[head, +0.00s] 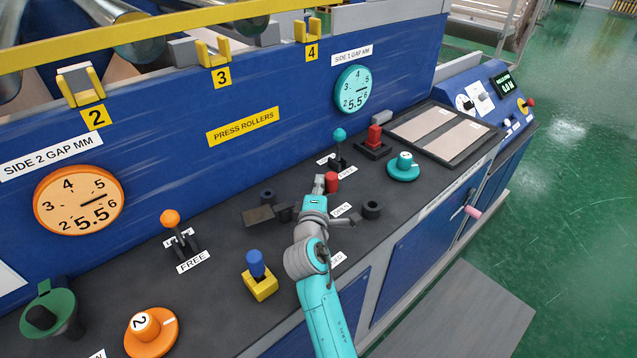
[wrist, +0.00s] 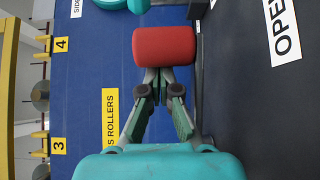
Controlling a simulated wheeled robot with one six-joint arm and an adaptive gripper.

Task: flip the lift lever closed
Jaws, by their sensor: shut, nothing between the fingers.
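A partly hidden label in the middle and one ending in "ED" stand further toward the front. My gripper (head: 318,184) is at the grip's left in the head view, with its fingers shut and empty. In the wrist view the red grip (wrist: 167,47) is just beyond the fingertips (wrist: 160,76); I cannot tell whether they touch. My gripper and arm hide part of the lever's shaft and pivot.
A teal-knobbed lever (head: 340,137), a red button (head: 375,136) and a teal dial (head: 403,166) stand behind and right. A blue-and-yellow knob (head: 257,276) and an orange-knobbed lever (head: 171,218) are on the left. The blue panel (head: 165,130) rises along the back.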

